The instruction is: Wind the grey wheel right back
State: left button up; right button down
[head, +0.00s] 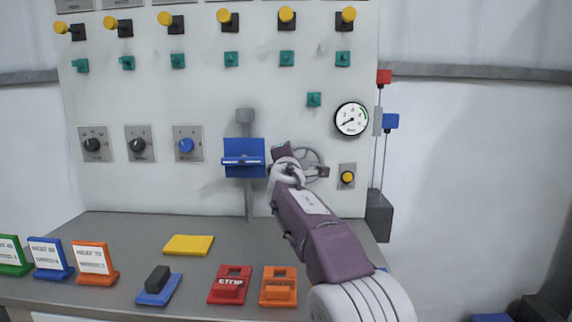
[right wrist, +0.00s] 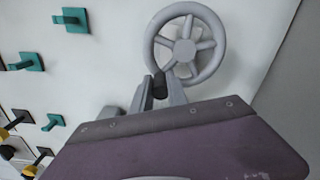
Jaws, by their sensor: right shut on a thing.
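The grey wheel (head: 314,150) is mounted on the upright white panel, below and left of the round gauge. My right gripper and arm hide its left part in the head view. In the right wrist view the whole spoked wheel (right wrist: 184,49) shows near the top. My right gripper (right wrist: 163,88) is at the lower left edge of the wheel's rim, with its fingers shut on the wheel's dark handle (right wrist: 160,84). In the head view my right gripper (head: 300,170) is in front of the wheel. My left gripper is not in view.
A blue bracket (head: 244,146) on a grey post stands just left of the wheel. A yellow button (head: 347,177) and the gauge (head: 351,119) are close at its right. Several signs and blocks lie on the grey bench (head: 120,228) below.

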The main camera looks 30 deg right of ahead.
aim_at(305, 147)
jog(key=m, duration=0.2)
jog(key=d+r+m, duration=0.1)
jog(key=m, duration=0.1)
jog(key=s+d+m+b, duration=0.1)
jog(key=shift+s+r+m, duration=0.1)
jog(key=shift+r+m, duration=0.2)
jog(key=shift+m, duration=0.1)
jog(key=shift+s+d+r+m+b, duration=0.1)
jog(key=shift+s+d+m+b, duration=0.15)
jog(key=shift+m, duration=0.6)
jog(key=shift+s+d+r+m, duration=0.1)
jog(key=shift+d+m, duration=0.25)
jog(key=shift+m, duration=0.45)
jog(key=shift+s+d+m+b, duration=0.2)
jog(key=shift+d+m, duration=0.1)
jog(key=shift+m, duration=0.55)
jog(key=c, duration=1.3)
grip_release()
jog(key=shift+d, duration=0.1)
jog(key=shift+s, duration=0.15)
jog(key=b+v, duration=0.2)
jog(key=v, duration=0.7)
